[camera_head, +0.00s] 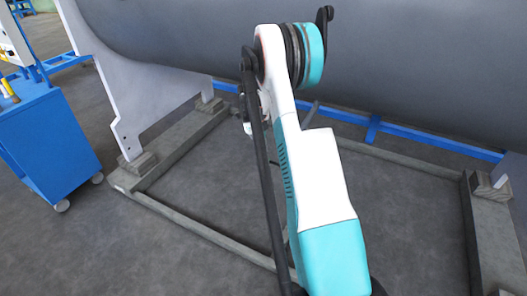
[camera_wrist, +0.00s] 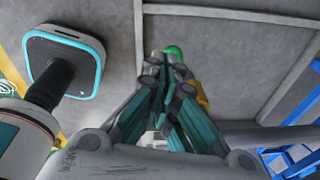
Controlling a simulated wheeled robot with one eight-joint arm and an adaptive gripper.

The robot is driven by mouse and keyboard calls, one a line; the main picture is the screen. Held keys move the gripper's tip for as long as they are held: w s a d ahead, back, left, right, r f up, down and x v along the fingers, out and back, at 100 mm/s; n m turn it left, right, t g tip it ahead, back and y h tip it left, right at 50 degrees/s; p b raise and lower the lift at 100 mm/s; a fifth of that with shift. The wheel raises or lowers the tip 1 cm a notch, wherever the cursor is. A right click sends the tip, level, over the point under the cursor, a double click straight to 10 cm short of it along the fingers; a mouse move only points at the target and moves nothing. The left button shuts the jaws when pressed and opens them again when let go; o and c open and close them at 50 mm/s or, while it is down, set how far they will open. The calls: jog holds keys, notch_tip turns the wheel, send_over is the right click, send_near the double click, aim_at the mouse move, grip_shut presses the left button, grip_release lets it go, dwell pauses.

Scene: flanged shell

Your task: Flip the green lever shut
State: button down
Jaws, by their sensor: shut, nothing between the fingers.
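In the wrist view my gripper (camera_wrist: 168,68) reaches up from the lower edge with its fingers together and nothing between them. A small green rounded piece, seemingly the end of the green lever (camera_wrist: 173,50), shows just beyond the fingertips. The fingers hide the rest of it, so its angle cannot be told. I cannot tell whether the fingertips touch it. A yellow part (camera_wrist: 201,97) shows just right of the fingers, partly hidden. In the head view my arm fills the middle, and neither the gripper nor the lever can be made out.
A large grey shell (camera_head: 420,70) spans the top of the head view, on a pale support plate (camera_head: 135,85) and a grey floor frame (camera_head: 200,228). A blue cart (camera_head: 50,145) stands at the left. Bare floor (camera_head: 90,255) lies at the lower left. Blue framework (camera_wrist: 290,160) shows lower right in the wrist view.

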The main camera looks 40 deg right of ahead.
jog(key=w+a+r+p, duration=0.1)
jog(key=w+a, duration=0.1)
jog(key=w, duration=0.5)
jog(key=shift+r+p, duration=0.25)
jog(key=shift+p, duration=0.05)
